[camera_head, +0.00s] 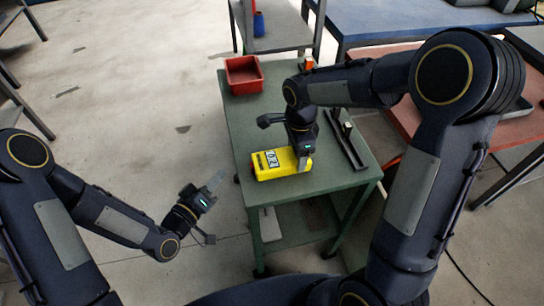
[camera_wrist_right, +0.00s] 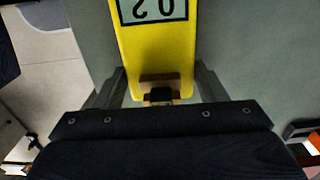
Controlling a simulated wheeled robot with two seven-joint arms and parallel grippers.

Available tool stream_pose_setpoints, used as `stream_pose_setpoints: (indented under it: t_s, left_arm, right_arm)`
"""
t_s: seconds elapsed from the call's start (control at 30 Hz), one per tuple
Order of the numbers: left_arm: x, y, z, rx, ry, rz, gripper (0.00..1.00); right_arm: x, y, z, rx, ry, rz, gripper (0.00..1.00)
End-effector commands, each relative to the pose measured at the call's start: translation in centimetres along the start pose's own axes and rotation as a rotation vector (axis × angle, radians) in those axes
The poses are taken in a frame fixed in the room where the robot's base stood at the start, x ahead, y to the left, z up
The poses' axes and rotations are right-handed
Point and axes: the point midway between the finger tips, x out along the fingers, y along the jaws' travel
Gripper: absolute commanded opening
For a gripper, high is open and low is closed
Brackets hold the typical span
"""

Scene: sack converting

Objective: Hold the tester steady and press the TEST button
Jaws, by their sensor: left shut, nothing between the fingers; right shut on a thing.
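The yellow tester (camera_head: 268,174) lies on the green table, its grey display facing up. My right gripper (camera_head: 303,162) comes down over its right end and is shut on it. In the right wrist view the tester (camera_wrist_right: 155,52) runs between the two fingers, its display showing upside-down digits at the top edge. A brown block with a dark piece (camera_wrist_right: 160,90) sits at the tester's near end. I cannot make out the TEST button. My left gripper (camera_head: 218,181) is shut and empty, left of the table and apart from the tester.
The green table (camera_head: 232,110) holds a red bin (camera_head: 243,75) at its far left and a dark rail-like fixture (camera_head: 346,140) right of the tester. A small orange and white object (camera_head: 308,62) stands at the back. Open floor lies left of the table.

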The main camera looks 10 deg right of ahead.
Motion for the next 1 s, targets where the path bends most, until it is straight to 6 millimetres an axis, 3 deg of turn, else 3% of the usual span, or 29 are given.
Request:
stream_pose_setpoints:
  t_s: [0.07,0.1,0.27,0.67,1.0]
  left_arm:
    - [0.0,0.0,0.0,0.000,0.000,0.000,0.00]
    - [0.0,0.0,0.0,0.000,0.000,0.000,0.00]
    - [0.0,0.0,0.0,0.000,0.000,0.000,0.00]
    - [0.0,0.0,0.0,0.000,0.000,0.000,0.00]
    - [0.0,0.0,0.0,0.000,0.000,0.000,0.00]
  right_arm:
    - [0.0,0.0,0.0,0.000,0.000,-0.001,0.33]
    - [0.0,0.0,0.0,0.000,0.000,-0.001,0.69]
    - [0.0,0.0,0.0,0.000,0.000,-0.001,0.90]
    - [-1.0,-0.1,0.0,0.000,0.000,-0.003,0.91]
    - [-7.8,-0.1,0.0,0.000,-0.001,-0.006,0.91]
